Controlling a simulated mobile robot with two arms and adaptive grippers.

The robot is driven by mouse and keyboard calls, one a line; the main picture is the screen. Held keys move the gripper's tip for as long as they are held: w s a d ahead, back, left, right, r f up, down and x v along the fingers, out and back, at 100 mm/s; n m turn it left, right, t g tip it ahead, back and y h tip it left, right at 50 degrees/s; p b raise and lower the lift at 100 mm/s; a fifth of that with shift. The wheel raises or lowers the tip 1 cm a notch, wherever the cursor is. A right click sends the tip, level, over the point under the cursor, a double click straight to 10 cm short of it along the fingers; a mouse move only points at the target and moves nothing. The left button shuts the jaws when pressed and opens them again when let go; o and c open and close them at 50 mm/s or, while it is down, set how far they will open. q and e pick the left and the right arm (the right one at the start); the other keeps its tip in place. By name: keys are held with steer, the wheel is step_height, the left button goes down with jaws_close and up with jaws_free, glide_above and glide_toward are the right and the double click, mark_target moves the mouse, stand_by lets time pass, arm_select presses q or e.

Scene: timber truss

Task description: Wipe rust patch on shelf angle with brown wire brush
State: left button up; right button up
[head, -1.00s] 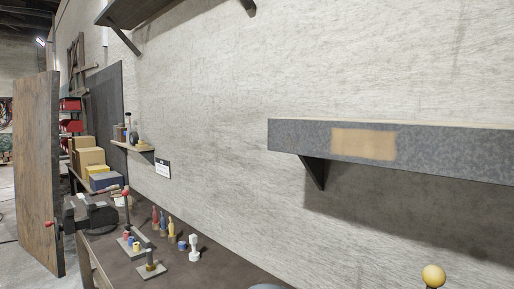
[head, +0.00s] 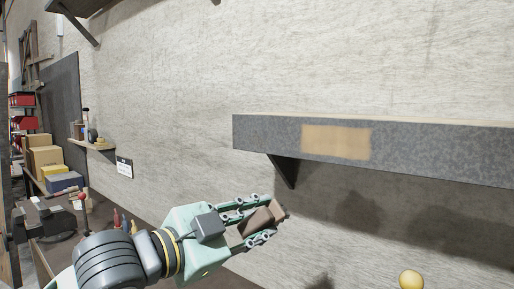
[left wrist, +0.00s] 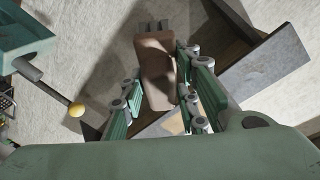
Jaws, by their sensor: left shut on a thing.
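The rust patch (head: 336,142) is a tan rectangle on the front face of the grey shelf angle (head: 440,152), which is fixed to the wall at the right in the head view. My left gripper (head: 262,222) is shut on the brown wire brush (head: 258,220), below and left of the patch and apart from it. In the left wrist view the brush (left wrist: 157,70) stands between the fingers, and the shelf angle (left wrist: 265,70) lies behind it, partly hidden. My right gripper is not in view.
A dark bracket (head: 284,170) holds the shelf angle from below. A yellow ball (head: 411,279) stands at the lower right. A workbench with a vise (head: 50,222) and a small wall shelf (head: 92,145) are at the left. The wall around the patch is clear.

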mark_target(261, 225)
arm_select(q)
steer(key=r+h, duration=0.1)
steer(key=r, duration=0.1)
steer(key=r+m+h, duration=0.1)
steer(key=r, duration=0.2)
steer(key=d+r+m+h, duration=0.1)
steer(key=r, duration=0.2)
steer(key=shift+s+r+h, duration=0.15)
steer(key=shift+s+h, duration=0.15)
steer(key=shift+s, duration=0.05)
step_height(261, 225, up, 6)
steer(key=s+f+h, duration=0.1)
steer(key=shift+m+t, duration=0.3)
steer(key=shift+m, duration=0.1)
steer(key=w+d, duration=0.1)
steer(key=w, duration=0.1)
steer(key=w+d+p, duration=0.1)
steer(key=w+d, duration=0.1)
steer(key=shift+w+d+r, duration=0.15)
steer(key=shift+w, duration=0.1)
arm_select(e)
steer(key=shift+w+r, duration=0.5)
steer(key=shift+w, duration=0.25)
arm_select(q)
steer(key=shift+w+d, duration=0.1)
steer(key=shift+w, duration=0.05)
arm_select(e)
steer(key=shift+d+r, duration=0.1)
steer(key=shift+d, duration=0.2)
